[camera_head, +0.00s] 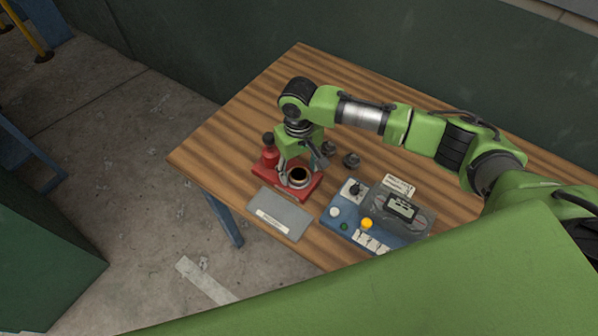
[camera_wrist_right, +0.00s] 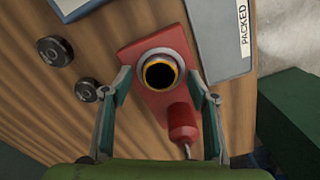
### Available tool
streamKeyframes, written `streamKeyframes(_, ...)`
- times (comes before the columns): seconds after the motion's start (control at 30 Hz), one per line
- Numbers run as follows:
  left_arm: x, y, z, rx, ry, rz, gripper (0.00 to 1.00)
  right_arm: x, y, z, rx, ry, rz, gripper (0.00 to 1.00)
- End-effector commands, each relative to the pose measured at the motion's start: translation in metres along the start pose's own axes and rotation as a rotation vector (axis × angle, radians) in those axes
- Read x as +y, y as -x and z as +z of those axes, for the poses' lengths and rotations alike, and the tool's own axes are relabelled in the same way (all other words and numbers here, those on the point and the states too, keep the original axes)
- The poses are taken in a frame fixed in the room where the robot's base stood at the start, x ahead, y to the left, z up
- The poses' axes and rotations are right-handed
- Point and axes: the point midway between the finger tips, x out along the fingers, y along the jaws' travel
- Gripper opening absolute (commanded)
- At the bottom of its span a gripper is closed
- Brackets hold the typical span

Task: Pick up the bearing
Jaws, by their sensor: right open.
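The bearing (camera_head: 298,177) is a ring with a pale outer rim and a dark centre. It sits on a red plate (camera_head: 272,188) near the table's front left edge. In the right wrist view the bearing (camera_wrist_right: 160,72) shows a thin golden inner edge. My right gripper (camera_head: 300,170) points down over the plate and is open. In the wrist view the fingers of this gripper (camera_wrist_right: 160,88) stand on either side of the bearing, with gaps visible between. I cannot tell the exact finger height. My left gripper is not in view.
A red bottle-like part (camera_head: 269,152) stands on the plate beside the gripper. A grey tray (camera_head: 270,222) marked "PACKED" (camera_wrist_right: 243,22) lies in front. A blue control box (camera_head: 341,220) stands to the right. Dark round pieces (camera_head: 351,160) lie behind. The table's left corner is bare.

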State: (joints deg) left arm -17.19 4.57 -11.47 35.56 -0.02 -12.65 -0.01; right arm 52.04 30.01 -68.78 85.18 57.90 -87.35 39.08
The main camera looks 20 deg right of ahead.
Motion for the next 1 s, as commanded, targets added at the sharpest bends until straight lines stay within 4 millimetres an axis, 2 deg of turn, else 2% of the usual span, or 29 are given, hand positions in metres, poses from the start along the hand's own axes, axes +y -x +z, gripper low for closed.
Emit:
streamKeyframes(0.27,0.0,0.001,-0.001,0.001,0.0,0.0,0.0,0.0,-0.006,0.0,0.0,0.001,0.001,0.54)
streamKeyframes(0.3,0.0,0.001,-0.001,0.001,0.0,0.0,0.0,0.0,-0.006,0.0,0.0,0.0,0.001,0.49)
streamKeyframes(0.47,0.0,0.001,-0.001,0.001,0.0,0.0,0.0,0.0,-0.005,0.0,0.0,0.0,0.001,0.08)
streamKeyframes(0.83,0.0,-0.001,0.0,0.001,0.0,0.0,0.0,0.0,-0.003,-0.001,0.002,0.0,0.0,0.08)
streamKeyframes(1.0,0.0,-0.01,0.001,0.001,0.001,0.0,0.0,0.0,0.009,-0.001,0.005,-0.001,-0.002,0.08)
